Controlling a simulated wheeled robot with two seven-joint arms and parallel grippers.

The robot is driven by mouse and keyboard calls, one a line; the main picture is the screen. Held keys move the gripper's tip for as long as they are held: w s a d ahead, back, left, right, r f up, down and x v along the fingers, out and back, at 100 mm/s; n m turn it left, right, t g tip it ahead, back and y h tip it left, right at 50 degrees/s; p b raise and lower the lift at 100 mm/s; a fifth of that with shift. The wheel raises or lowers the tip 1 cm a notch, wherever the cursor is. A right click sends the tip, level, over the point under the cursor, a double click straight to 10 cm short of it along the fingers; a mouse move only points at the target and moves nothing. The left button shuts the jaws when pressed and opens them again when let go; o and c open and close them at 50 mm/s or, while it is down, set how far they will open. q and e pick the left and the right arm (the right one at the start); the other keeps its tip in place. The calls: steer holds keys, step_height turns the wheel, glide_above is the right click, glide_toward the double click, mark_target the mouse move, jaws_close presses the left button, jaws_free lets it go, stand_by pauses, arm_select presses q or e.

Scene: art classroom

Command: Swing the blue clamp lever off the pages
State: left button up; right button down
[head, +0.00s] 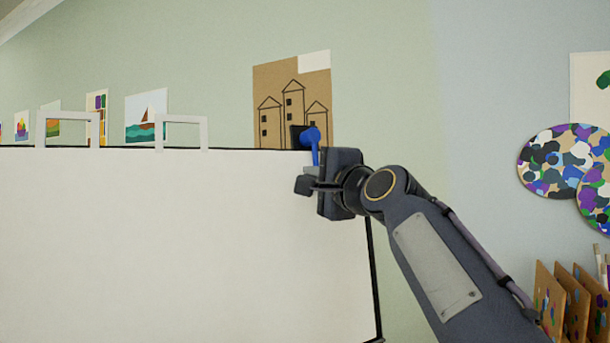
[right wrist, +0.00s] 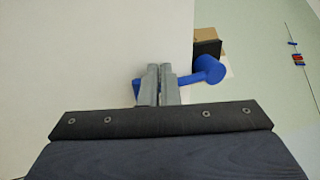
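The blue clamp lever (head: 313,142) sits on a dark clamp block (head: 297,136) at the top edge of the large white pages (head: 180,235), near their right end. It hangs down from its round pivot over the pages. The right wrist view shows the lever (right wrist: 190,78) and its round end (right wrist: 210,68). My right gripper (head: 307,182) is at the lever's lower part. Its fingers (right wrist: 159,84) look shut together and cross in front of the lever, whose blue tip shows on their far side. I cannot tell whether they touch it. My left gripper is out of view.
Two pale brackets (head: 181,122) stand over the pages' top edge to the left. A brown house drawing (head: 292,85) hangs on the wall behind the clamp. Paint-covered palettes (head: 556,160) and brown folders (head: 568,300) are at the right.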

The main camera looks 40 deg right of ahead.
steer(key=shift+d, duration=0.3)
steer(key=shift+d, duration=1.1)
